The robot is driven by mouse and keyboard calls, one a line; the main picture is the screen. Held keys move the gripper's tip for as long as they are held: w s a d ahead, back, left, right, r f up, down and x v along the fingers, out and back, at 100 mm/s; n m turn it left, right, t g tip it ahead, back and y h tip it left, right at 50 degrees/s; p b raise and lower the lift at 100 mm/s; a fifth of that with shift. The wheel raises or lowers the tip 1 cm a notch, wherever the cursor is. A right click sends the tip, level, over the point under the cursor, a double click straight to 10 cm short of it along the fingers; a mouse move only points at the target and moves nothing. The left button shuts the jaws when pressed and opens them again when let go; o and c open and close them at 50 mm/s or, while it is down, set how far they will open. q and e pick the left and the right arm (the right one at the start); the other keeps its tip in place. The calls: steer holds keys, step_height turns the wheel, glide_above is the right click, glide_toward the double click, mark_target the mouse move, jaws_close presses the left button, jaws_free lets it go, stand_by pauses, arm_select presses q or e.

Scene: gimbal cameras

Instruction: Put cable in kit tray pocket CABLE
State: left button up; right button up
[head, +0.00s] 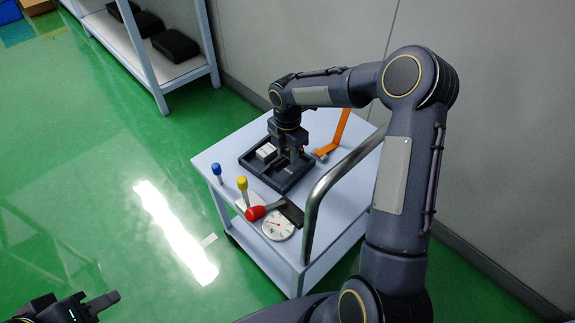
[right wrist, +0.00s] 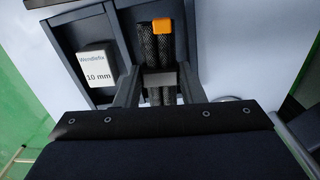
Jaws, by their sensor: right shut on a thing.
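The cable (right wrist: 148,45) shows in the right wrist view as black braided strands with an orange piece and a grey band, between the fingers of my right gripper (right wrist: 160,80). The gripper is shut on it. The cable is over or in a middle pocket of the dark kit tray (head: 282,187); its depth there I cannot tell. In the head view my right gripper (head: 291,154) points down at the tray and hides the cable. No pocket label is readable. My left gripper (head: 90,304) is at the bottom left, away from the cart; its opening is unclear.
A white box marked 10 mm (right wrist: 97,66) sits in the tray's left pocket. The cart (head: 215,160) also carries a round white dial (head: 278,226), a red-ended tool (head: 256,213), yellow (head: 242,184) and blue (head: 217,170) topped items, and an orange bracket (head: 337,132). A metal handle (head: 322,190) rises in front.

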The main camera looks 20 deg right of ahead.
mark_target(287, 171)
steer(key=shift+f+b, duration=0.3)
steer(key=shift+f, duration=2)
steer(key=shift+f, duration=0.15)
steer(key=o, duration=0.7)
steer(key=shift+o, duration=0.2)
step_height(287, 171, up, 12)
steer(key=shift+r+p, duration=0.15)
steer(key=shift+p, duration=0.8)
